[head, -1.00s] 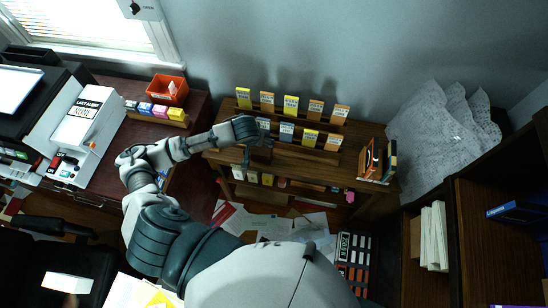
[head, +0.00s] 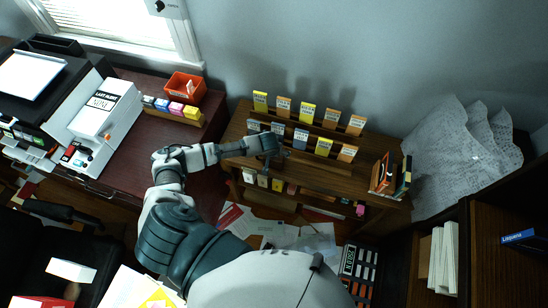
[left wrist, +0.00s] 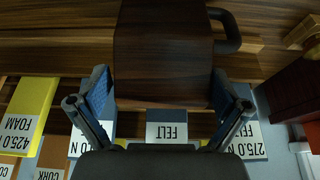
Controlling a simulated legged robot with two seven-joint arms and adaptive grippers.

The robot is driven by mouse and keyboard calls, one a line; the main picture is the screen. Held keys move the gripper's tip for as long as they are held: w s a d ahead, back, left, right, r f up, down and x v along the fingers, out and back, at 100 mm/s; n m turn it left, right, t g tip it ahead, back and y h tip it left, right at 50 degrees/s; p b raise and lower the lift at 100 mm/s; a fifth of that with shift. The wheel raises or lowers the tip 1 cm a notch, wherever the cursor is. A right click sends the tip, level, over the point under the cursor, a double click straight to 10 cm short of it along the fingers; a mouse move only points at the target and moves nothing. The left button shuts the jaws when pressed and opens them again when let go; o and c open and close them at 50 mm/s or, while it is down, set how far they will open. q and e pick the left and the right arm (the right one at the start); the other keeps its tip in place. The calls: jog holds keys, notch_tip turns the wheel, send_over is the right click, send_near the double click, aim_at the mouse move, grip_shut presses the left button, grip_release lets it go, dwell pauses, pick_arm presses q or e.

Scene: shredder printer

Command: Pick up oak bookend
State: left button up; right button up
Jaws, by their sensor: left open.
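A dark brown, wood-grained block (left wrist: 163,50) with a black curved handle-like part at its right fills the top middle of the left wrist view. It looks like the oak bookend, but I cannot be sure. My left gripper (left wrist: 160,90) is open, with one finger on each side of the block's near part; contact cannot be told. In the head view my left gripper (head: 268,146) is over the left part of the wooden shelf unit (head: 330,178), and it mostly hides the block there. My right gripper is not in view.
Yellow and orange sample cards (head: 306,113) stand in rows close behind and beside the gripper. Books (head: 382,173) stand at the unit's right end. An orange bin (head: 185,88) and a white machine (head: 104,108) are on the left desk. Papers (head: 265,225) lie below the unit.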

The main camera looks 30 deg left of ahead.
pick_arm(q)
jog(key=shift+x, duration=1.1)
jog(key=shift+a, duration=0.2)
jog(key=c, duration=1.3)
jog(key=shift+d, duration=0.1)
jog(key=shift+c, duration=0.5)
jog(key=shift+r, duration=0.15)
